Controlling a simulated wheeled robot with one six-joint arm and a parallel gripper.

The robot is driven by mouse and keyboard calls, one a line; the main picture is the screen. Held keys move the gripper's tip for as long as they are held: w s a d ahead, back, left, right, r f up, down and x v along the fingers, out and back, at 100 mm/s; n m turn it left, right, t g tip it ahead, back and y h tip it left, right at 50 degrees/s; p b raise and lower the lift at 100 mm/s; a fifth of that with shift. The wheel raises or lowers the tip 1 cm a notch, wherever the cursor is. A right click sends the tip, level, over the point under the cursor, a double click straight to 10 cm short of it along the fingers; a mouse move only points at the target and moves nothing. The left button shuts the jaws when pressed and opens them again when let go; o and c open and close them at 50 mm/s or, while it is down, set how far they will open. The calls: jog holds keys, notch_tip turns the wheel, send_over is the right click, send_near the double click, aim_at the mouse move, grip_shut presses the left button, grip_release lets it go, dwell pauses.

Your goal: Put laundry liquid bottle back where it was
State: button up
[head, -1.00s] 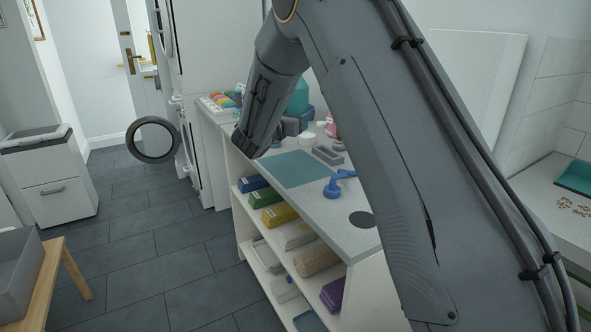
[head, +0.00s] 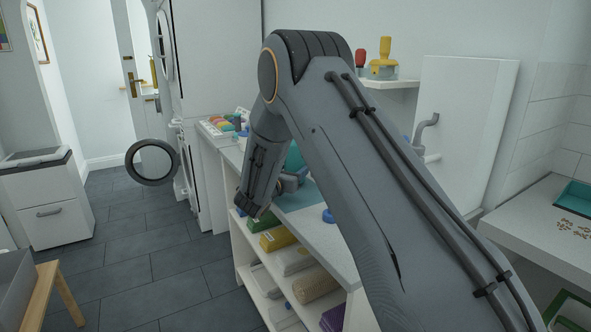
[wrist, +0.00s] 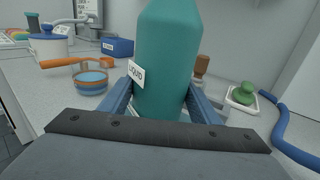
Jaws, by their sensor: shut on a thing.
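The laundry liquid bottle is a teal bottle (wrist: 165,55) with a white label reading "LIQUID". It stands large and upright in the middle of the wrist view. My gripper (wrist: 157,105) is shut on it, with one blue finger on each side. In the head view, my gripper (head: 290,183) is low over the worktop, and only a strip of the bottle (head: 295,158) shows beside my arm. The teal mat (head: 300,199) on the worktop is partly covered by my arm. The bottle's base is hidden, so I cannot tell whether it touches the worktop.
In the wrist view, a blue-lidded pot (wrist: 50,46), an orange-handled cup (wrist: 90,82) and a blue box (wrist: 118,47) stand left. A green-knobbed item on a white dish (wrist: 243,96) and a blue hose (wrist: 292,133) lie right. Shelves (head: 270,284) hold several packages below.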

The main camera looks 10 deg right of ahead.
jog(key=shift+f, duration=0.45)
jog(key=shift+f, duration=0.1)
jog(key=o, duration=1.5)
jog(key=shift+f, duration=0.15)
jog(key=shift+r, duration=0.25)
jog(key=b+v, duration=0.1)
jog(key=v, duration=1.1)
jog(key=shift+f, duration=0.1)
